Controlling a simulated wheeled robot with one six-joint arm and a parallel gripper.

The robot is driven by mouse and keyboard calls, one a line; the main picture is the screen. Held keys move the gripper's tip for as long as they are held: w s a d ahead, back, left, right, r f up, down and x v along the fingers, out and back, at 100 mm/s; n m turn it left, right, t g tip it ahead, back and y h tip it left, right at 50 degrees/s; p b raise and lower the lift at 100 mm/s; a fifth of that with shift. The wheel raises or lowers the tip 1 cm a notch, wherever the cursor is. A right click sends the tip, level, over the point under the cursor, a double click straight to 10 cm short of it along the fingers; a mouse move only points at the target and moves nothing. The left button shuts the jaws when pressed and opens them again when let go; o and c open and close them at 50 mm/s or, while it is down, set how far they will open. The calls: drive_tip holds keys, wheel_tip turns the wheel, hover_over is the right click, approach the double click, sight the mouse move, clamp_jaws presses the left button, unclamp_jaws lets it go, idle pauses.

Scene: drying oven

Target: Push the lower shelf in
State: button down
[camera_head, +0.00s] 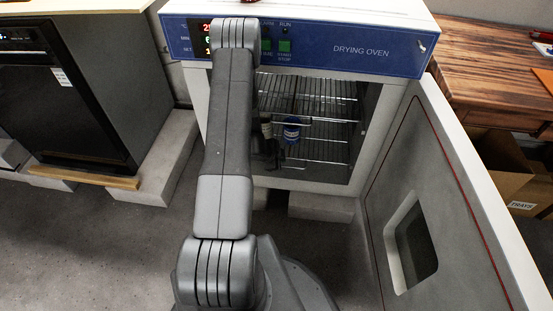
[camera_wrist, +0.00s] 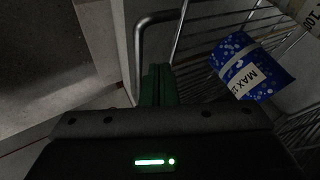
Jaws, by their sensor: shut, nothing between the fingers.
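The drying oven (camera_head: 340,50) stands open, with wire shelves inside. The lower shelf (camera_head: 325,158) is the lower rack in the head view; my arm hides its left part. A bottle with a blue label (camera_head: 291,131) is in the oven by this rack. In the wrist view, my gripper (camera_wrist: 157,75) is shut and empty, its dark green fingers close to a thick bent metal rod (camera_wrist: 140,50) at the edge of a wire rack (camera_wrist: 205,25). I cannot tell whether they touch. A blue item marked "MAX" (camera_wrist: 252,68) is right of the fingers. The head view does not show my fingertips.
The oven door (camera_head: 450,215) is swung open on the right, with a window in it. A black-fronted appliance (camera_head: 65,95) stands at the left. A wooden table (camera_head: 500,60) and a cardboard box marked "TRAYS" (camera_head: 505,180) are at the right.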

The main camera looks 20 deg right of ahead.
sight(287, 152)
drive_tip(key=shift+x, duration=0.9)
drive_tip(key=w+p, duration=0.1)
drive_tip(key=w+d+p, duration=0.1)
drive_tip(key=p, duration=0.1)
drive_tip(key=shift+w+d+r+p, duration=0.3)
drive_tip(key=shift+d, duration=0.05)
drive_tip(key=shift+w+d+f+p, duration=0.2)
drive_tip(key=shift+w+d+p, duration=0.2)
drive_tip(key=shift+w, duration=0.2)
